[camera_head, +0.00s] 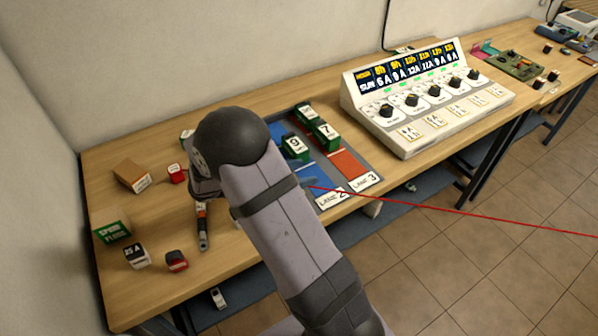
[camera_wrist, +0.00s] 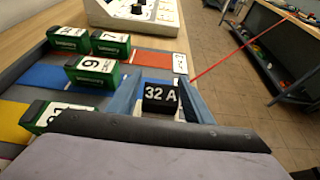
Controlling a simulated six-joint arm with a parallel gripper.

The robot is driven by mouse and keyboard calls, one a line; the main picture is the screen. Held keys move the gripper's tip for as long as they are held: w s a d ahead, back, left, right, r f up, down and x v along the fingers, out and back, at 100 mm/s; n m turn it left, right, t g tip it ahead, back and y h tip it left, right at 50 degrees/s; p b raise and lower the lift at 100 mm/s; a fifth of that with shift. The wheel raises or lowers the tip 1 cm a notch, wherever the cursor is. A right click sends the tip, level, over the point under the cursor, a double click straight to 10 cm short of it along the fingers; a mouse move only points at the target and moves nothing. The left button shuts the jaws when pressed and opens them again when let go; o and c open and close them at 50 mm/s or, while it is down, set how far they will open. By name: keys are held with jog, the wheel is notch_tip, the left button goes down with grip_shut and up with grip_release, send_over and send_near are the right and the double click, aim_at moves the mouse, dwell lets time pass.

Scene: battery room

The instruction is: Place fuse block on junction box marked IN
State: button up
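Another block, marked "25 A" (camera_head: 137,256), stands at the table's left front. I see no junction box marked IN in either view.
A lane tray (camera_head: 368,181) holds several green numbered blocks, including 9 (camera_head: 295,148) and 7 (camera_head: 325,133). A sloped dial console (camera_head: 400,140) stands behind it on the right. Small boxes lie at the table's left, including a green one (camera_head: 112,231). A thin red line runs right.

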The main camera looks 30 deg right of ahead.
jog(key=shift+r, duration=0.1)
jog(key=shift+r, duration=0.2)
jog(key=shift+a, duration=0.4)
jog(key=b+v, duration=0.3)
jog(key=v, duration=0.8)
jog(key=s+f+m+g+y, duration=0.2)
jog(key=s+f+m+y, duration=0.45)
jog(key=s, duration=0.45)
jog(key=s+a+f+m+t+y, duration=0.2)
jog(key=s+a+m+y, duration=0.3)
jog(key=m, duration=0.6)
jog(key=shift+s+a+f+y, duration=0.35)
jog(key=shift+s+f+y, duration=0.3)
jog(key=shift+y, duration=0.3)
jog(key=shift+m, duration=0.25)
